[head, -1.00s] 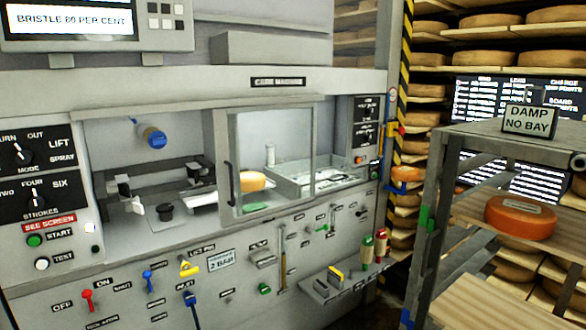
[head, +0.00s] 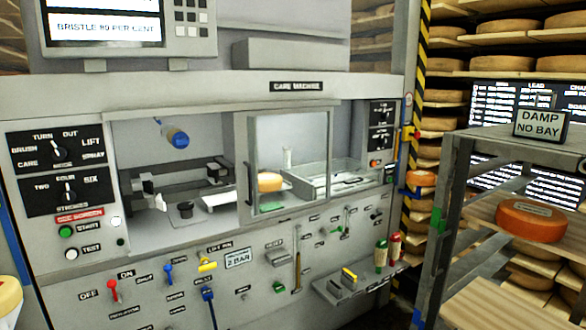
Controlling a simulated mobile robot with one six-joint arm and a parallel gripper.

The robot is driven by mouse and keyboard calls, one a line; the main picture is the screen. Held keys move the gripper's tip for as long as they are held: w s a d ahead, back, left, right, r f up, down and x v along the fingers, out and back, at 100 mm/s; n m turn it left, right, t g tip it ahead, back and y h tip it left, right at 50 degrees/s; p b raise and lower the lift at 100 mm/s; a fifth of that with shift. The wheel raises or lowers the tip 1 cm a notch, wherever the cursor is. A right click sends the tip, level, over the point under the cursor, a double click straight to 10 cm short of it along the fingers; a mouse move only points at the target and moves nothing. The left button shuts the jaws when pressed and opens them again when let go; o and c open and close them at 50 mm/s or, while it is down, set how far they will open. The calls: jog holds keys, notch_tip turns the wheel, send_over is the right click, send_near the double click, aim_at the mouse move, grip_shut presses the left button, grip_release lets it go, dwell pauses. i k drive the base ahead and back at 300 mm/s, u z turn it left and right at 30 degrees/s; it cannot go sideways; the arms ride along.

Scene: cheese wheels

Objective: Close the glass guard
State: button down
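The glass guard (head: 292,150) is a framed sliding pane on the front of the grey care machine (head: 60,105). It stands in front of the middle-right part of the machine's opening, with a dark upright handle (head: 248,184) on its left edge. The left part of the opening is uncovered and shows a blue-capped cylinder (head: 174,136) and a dark and white carriage (head: 185,190). Behind the glass are a yellow cheese (head: 270,182) and a clear-walled tray (head: 325,184). My gripper is not in view.
A control panel (head: 62,170) is left of the opening; levers and a small shelf (head: 360,282) project below it. A grey rack (head: 445,215) with an orange cheese wheel (head: 531,220) stands at right. A pale round thing (head: 8,298) shows at the lower left edge.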

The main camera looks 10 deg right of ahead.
aim_at(243, 167)
jog(key=u, duration=0.1)
jog(key=i, duration=0.9)
jog(key=u, duration=4.65)
jog(key=i, duration=0.1)
jog(key=z, duration=2.9)
jog(key=k, duration=0.35)
jog(key=z, duration=0.05)
